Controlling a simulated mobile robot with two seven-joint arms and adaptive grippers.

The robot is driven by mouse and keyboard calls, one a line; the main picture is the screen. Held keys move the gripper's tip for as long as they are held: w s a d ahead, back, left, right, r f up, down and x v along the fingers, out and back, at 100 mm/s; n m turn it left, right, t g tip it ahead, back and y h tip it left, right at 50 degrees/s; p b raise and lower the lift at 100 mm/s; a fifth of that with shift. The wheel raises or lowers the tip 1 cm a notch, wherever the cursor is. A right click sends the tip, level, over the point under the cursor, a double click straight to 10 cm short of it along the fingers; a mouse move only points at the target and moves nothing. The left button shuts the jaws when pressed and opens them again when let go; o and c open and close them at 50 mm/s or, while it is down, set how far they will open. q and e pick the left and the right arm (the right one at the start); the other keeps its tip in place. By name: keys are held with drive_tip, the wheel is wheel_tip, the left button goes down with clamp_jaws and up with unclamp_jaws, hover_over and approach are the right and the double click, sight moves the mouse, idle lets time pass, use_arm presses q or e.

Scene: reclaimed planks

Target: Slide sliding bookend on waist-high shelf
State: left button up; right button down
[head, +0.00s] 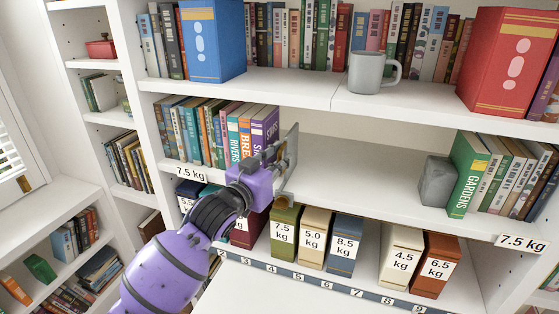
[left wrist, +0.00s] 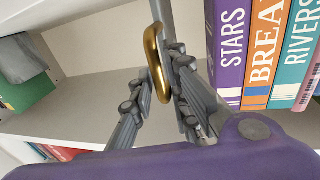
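The sliding bookend (head: 291,148) is an upright grey plate on the waist-high shelf, at the right end of a row of books. Its gold handle (left wrist: 157,62) shows in the left wrist view, with the grey plate behind it. My left gripper (head: 274,158) reaches in from the left in front of the bookend. In the left wrist view its fingers (left wrist: 162,88) lie on both sides of the gold handle, closed around it. In the head view the gripper hides part of the bookend and the handle. My right gripper is not in view.
Books (head: 262,130) stand left of the bookend. The shelf (head: 350,180) is clear to its right, up to a grey block (head: 437,182) beside the green book (head: 467,172). Labelled weight boxes (head: 314,236) stand below, above a numbered strip (head: 320,280). A mug (head: 366,72) stands above.

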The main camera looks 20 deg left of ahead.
use_arm(q)
clamp_jaws()
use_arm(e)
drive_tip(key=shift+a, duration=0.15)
